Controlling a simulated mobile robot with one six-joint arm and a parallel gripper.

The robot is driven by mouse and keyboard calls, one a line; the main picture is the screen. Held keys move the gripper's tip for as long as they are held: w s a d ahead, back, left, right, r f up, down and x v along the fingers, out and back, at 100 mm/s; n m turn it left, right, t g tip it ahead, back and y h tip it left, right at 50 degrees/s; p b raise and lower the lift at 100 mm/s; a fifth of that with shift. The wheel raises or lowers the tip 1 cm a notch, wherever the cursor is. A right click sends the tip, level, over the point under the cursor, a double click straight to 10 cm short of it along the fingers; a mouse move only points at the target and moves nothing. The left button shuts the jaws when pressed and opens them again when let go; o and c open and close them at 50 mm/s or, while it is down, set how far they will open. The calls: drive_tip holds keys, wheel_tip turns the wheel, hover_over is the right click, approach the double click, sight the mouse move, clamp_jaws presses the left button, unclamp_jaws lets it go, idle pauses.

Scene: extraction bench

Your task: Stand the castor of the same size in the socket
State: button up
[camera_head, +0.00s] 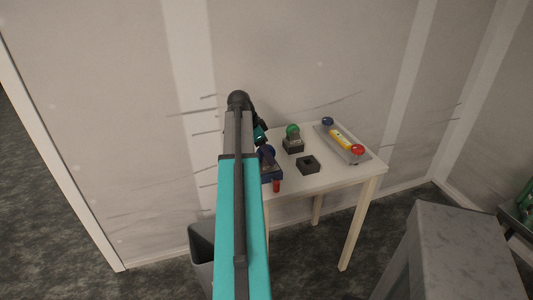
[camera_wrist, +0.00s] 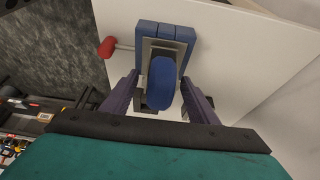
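A castor with a blue wheel (camera_wrist: 162,84) is in a blue vise (camera_wrist: 166,32) with a red handle end (camera_wrist: 106,47). In the camera_head view the blue wheel (camera_head: 268,151) is partly hidden by my arm. My gripper (camera_wrist: 160,76) is open, its two purple fingers on either side of the wheel with a gap at each side. A dark square block with a hole, the socket (camera_head: 308,165), lies on the table and looks empty. A castor with a green wheel (camera_head: 292,130) is at another dark block (camera_head: 293,147) behind it.
The white table (camera_head: 325,181) has some clear room at its front. A grey tray (camera_head: 362,158) at the right holds a blue piece (camera_head: 327,121), a yellow piece (camera_head: 341,139) and a red piece (camera_head: 358,149). A grey bin (camera_head: 202,240) stands on the floor at the left.

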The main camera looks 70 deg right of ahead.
drive_tip(key=shift+r, duration=0.1)
idle(0.3)
drive_tip(key=b+v, duration=0.2)
drive_tip(key=v, duration=1.1)
drive_tip(key=shift+a+r, duration=0.15)
drive_tip(key=shift+r, duration=0.15)
drive_tip(key=shift+w, duration=0.2)
idle(0.5)
